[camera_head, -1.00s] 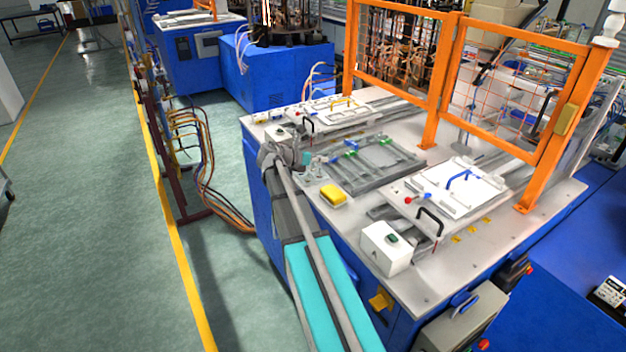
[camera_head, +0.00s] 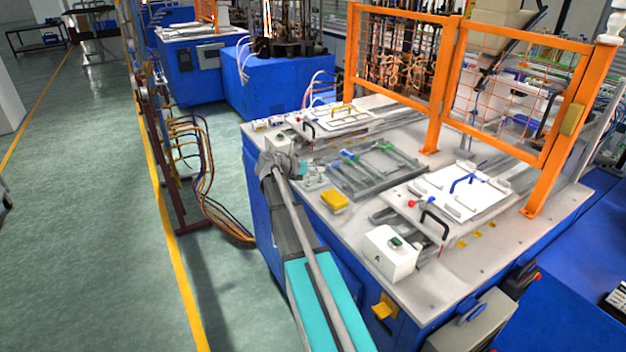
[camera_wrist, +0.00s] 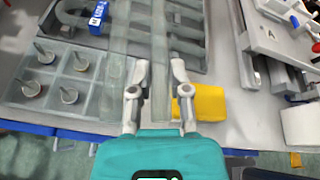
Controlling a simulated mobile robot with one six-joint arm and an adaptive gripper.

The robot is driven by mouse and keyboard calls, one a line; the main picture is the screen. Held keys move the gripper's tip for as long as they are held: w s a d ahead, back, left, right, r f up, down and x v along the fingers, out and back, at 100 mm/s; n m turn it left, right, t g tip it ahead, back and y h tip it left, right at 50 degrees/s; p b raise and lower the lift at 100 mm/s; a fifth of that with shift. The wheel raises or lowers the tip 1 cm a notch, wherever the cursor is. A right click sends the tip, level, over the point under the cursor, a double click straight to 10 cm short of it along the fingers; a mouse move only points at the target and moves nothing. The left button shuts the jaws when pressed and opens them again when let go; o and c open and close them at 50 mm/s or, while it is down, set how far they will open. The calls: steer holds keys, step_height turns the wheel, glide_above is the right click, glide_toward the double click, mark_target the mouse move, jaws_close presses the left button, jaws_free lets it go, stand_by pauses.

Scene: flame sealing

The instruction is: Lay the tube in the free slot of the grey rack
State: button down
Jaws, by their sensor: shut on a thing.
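My gripper (camera_wrist: 158,97) is shut on a clear, see-through tube (camera_wrist: 159,62), which runs away from me between the fingers in the wrist view. The grey rack (camera_wrist: 195,62) lies beyond and under the tube, with pale bars and a blue clip (camera_wrist: 98,18). In the head view the rack (camera_head: 352,188) lies on the white worktop, right of my gripper (camera_head: 308,171). The held tube is hard to make out there. Another clear strip (camera_wrist: 114,62) shows left of the held tube. I cannot tell whether the held tube touches the rack or which slot is free.
A yellow block (camera_head: 335,201) lies near the worktop's front edge. A compartment tray with metal pegs (camera_wrist: 60,82) is left of the tube in the wrist view. An orange mesh guard (camera_head: 432,120) stands behind.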

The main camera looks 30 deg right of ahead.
steer(key=shift+w+d+f+b, duration=0.15)
steer(key=shift+w+f+b, duration=0.25)
steer(key=shift+f+b, duration=0.15)
step_height(320, 180, down, 3)
steer(key=b, duration=0.2)
steer(key=shift+b, duration=0.4)
steer(key=shift+f, duration=0.1)
steer(key=c, duration=0.6)
jaws_free()
steer(key=shift+r, duration=0.25)
steer(key=p+v, duration=0.4)
steer(key=v, duration=0.8)
steer(key=shift+f, duration=0.1)
